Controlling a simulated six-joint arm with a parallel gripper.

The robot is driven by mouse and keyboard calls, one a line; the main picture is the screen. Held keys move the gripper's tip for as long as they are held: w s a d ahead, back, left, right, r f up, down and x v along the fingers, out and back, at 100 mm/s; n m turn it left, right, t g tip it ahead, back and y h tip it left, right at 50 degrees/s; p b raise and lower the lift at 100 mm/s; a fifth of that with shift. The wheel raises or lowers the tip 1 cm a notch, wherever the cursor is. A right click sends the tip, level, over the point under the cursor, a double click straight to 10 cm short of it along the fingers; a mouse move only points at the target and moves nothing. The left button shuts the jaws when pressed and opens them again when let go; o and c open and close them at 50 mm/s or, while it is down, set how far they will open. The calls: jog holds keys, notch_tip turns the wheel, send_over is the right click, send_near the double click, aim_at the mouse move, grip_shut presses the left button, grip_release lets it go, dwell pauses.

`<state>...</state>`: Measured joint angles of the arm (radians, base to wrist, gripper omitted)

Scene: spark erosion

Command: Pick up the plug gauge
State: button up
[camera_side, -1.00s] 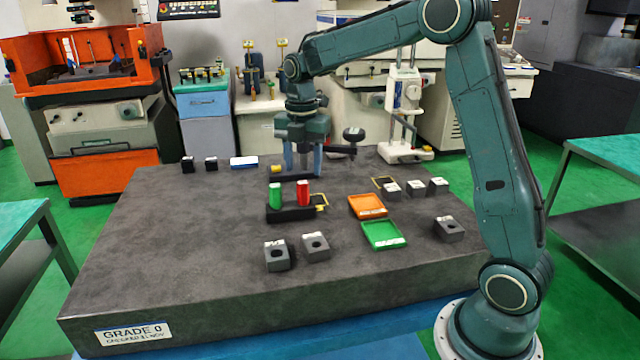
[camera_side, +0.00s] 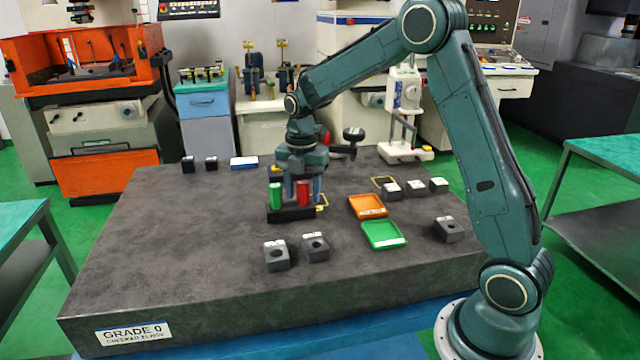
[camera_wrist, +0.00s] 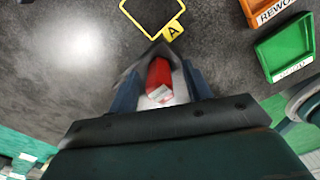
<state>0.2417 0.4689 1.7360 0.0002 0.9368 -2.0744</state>
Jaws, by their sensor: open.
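A green cylinder (camera_side: 276,196) and a red cylinder (camera_side: 303,190) stand upright on a dark block (camera_side: 290,214) in the middle of the granite table. They look like plug gauges; I cannot tell from the pictures which one the task names. My gripper (camera_side: 304,198) points down over the red cylinder, with its fingers on either side of it. In the wrist view the red cylinder (camera_wrist: 159,72) shows between the two open fingers (camera_wrist: 160,88). Whether the fingers touch it is not clear. The green cylinder is not visible in the wrist view.
An orange tray (camera_side: 367,207) and a green tray (camera_side: 384,235) lie right of the block. Grey bored blocks (camera_side: 277,256) stand in front, and others (camera_side: 449,229) to the right.

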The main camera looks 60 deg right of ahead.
jog(key=shift+f, duration=0.5)
grip_shut()
